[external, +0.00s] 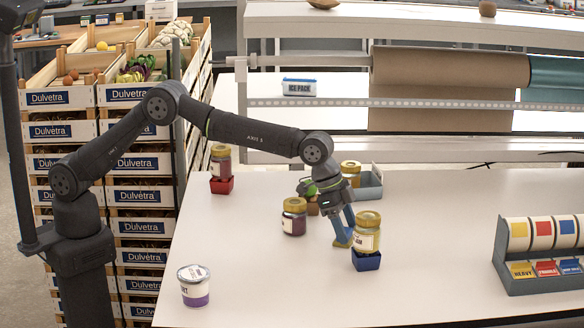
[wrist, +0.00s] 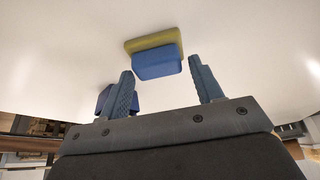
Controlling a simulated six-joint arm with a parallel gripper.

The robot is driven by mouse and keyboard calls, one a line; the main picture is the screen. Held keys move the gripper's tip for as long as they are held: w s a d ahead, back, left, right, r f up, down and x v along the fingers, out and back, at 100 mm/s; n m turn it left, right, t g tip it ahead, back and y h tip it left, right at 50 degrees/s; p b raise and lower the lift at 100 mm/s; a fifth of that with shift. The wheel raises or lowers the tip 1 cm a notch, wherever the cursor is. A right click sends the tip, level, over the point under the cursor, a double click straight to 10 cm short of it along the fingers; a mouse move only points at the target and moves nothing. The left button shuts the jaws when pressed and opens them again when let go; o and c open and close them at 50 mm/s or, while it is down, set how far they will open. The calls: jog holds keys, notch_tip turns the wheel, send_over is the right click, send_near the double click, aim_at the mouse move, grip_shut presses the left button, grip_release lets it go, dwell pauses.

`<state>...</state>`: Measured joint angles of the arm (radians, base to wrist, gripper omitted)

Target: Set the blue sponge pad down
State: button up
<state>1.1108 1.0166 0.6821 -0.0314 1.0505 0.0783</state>
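The blue sponge pad (wrist: 157,64), with a yellow-green layer, lies on the white table just beyond my fingertips in the wrist view. In the external view only its yellowish part (external: 341,242) shows clearly, under my gripper (external: 343,224). My gripper points down and is open. In the wrist view its two blue fingers (wrist: 165,78) stand wide apart, with clear gaps between them and the pad.
A yellow-lidded jar (external: 367,233) on a blue block (external: 366,261) stands close right of my gripper. A dark jar (external: 294,217) is to the left. A cup (external: 194,287) stands front left, a label rack (external: 543,255) at right. The front middle is clear.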

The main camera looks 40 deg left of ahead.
jog(key=shift+o, duration=0.3)
jog(key=shift+r, duration=0.15)
jog(key=shift+a+r, duration=0.1)
jog(key=shift+r, duration=0.2)
jog(key=v, duration=1.1)
jog(key=shift+r, duration=0.25)
jog(key=x, duration=1.2)
jog(key=shift+s+a+f, duration=0.1)
jog(key=shift+f, duration=0.25)
notch_tip(320, 180, up, 3)
jog(key=shift+f, duration=0.1)
jog(key=shift+r, duration=0.6)
